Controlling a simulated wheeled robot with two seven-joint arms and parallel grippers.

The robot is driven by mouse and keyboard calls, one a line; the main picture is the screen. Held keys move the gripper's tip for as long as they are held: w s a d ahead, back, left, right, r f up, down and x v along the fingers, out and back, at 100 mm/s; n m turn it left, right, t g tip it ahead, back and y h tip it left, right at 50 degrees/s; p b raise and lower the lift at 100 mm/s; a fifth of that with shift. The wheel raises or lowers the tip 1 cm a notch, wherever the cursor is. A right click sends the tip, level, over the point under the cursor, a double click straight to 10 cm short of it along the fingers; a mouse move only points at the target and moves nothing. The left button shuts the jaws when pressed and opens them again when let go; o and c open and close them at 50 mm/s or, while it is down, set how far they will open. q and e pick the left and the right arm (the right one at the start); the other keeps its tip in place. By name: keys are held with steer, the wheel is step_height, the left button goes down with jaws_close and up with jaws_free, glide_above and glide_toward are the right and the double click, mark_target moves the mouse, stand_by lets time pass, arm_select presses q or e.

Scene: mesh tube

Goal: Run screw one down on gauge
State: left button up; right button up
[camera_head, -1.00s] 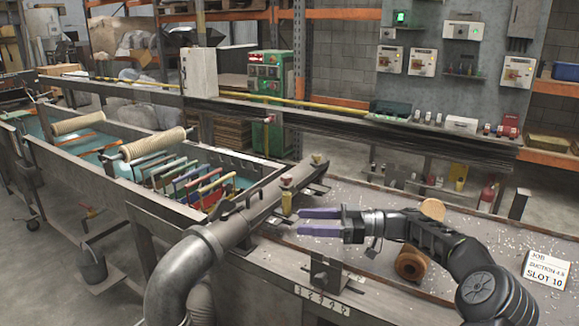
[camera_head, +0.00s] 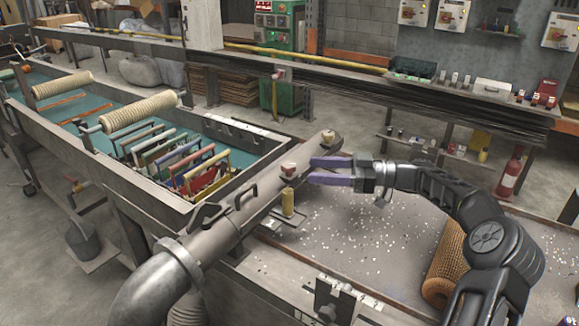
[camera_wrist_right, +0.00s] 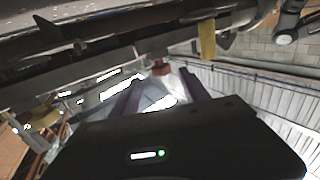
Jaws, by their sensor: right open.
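A grey tube (camera_head: 225,232) slopes up from lower left to the middle in the head view. Two reddish screw knobs stand on it: a nearer knob (camera_head: 289,170) and a farther knob (camera_head: 328,139). A yellow piece (camera_head: 288,203) hangs below the nearer knob. My right gripper (camera_head: 311,169) is open, its purple fingers pointing left just right of the nearer knob. In the right wrist view a red knob (camera_wrist_right: 160,68) shows just beyond the gap between the fingertips (camera_wrist_right: 159,78); contact cannot be told. No part is clearly labelled as the gauge. My left gripper is out of view.
A trough (camera_head: 110,180) with coloured frames lies left of the tube. A brown mesh roll (camera_head: 445,265) lies on the speckled bench (camera_head: 360,235), near my right arm. A dark beam (camera_head: 370,95) runs behind. The bench middle is mostly clear.

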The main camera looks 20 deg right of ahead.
mark_target(294, 164)
steer(key=p+x, duration=0.1)
steer(key=x, duration=0.5)
steer(key=shift+w+a+r, duration=0.15)
steer(key=shift+a, duration=0.1)
steer(key=shift+w+a+p, duration=0.3)
steer(key=shift+a+p, duration=0.05)
steer(key=shift+a, duration=0.1)
jaws_close()
